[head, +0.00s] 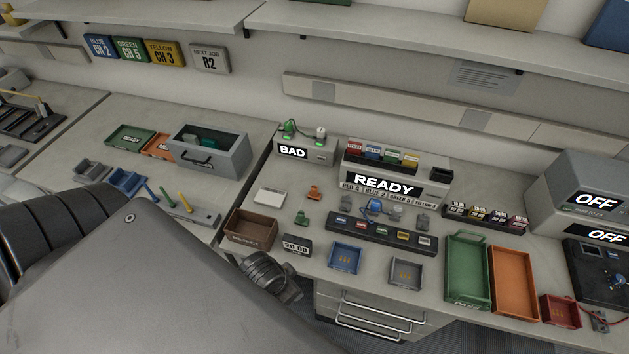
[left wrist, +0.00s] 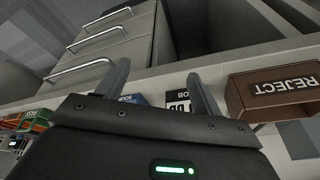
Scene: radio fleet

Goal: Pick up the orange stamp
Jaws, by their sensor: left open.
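A small orange piece with a knob-like top, seemingly the orange stamp (head: 314,191), stands on the bench in the head view. It is in front of the BAD unit and to the right of a pale flat block. It does not show in the left wrist view. My left gripper (left wrist: 158,72) is open and empty, its two fingers spread near the front of the bench by the drawers. In the head view my left arm hides most of that gripper, which is nearer than the stamp and lower left of it. My right gripper is not in view.
A brown REJECT bin (head: 251,229) and a black number block (head: 297,245) stand between my left wrist and the stamp.

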